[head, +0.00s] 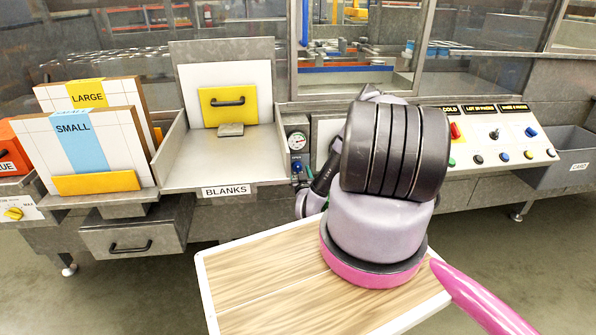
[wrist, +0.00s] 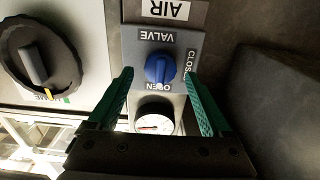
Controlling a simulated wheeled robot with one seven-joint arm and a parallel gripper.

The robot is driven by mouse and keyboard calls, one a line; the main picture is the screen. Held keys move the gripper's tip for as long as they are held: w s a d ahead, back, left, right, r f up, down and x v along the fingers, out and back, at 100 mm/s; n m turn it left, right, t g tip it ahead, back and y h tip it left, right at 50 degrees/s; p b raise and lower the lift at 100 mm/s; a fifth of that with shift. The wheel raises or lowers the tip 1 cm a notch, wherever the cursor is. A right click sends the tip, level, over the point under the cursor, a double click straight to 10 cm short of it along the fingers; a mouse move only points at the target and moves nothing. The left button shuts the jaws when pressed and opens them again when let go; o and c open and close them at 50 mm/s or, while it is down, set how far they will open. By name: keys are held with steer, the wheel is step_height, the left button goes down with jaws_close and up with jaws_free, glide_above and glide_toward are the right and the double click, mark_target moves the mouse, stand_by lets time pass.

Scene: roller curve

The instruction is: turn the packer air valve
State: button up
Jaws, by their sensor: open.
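The packer air valve is a round blue knob (wrist: 160,68) on a grey plate marked VALVE, OPEN and CLOSED, under an AIR label; the lettering reads upside down in the wrist view. The knob also shows small in the head view (head: 297,168), below a pressure gauge (head: 297,141). My gripper (wrist: 159,76) is open, with one green finger on each side of the knob in the picture. I see no contact, and the exact depth gap is unclear. In the head view my arm hides most of the gripper.
A large black rotary knob (wrist: 42,60) sits left of the valve in the wrist view. In the head view, the BLANKS tray (head: 220,165) lies left of the valve, and a button panel (head: 490,135) lies to the right, beyond my arm.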

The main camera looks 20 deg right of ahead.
steer(key=shift+w+d, duration=0.15)
steer(key=shift+w, duration=0.45)
jaws_close()
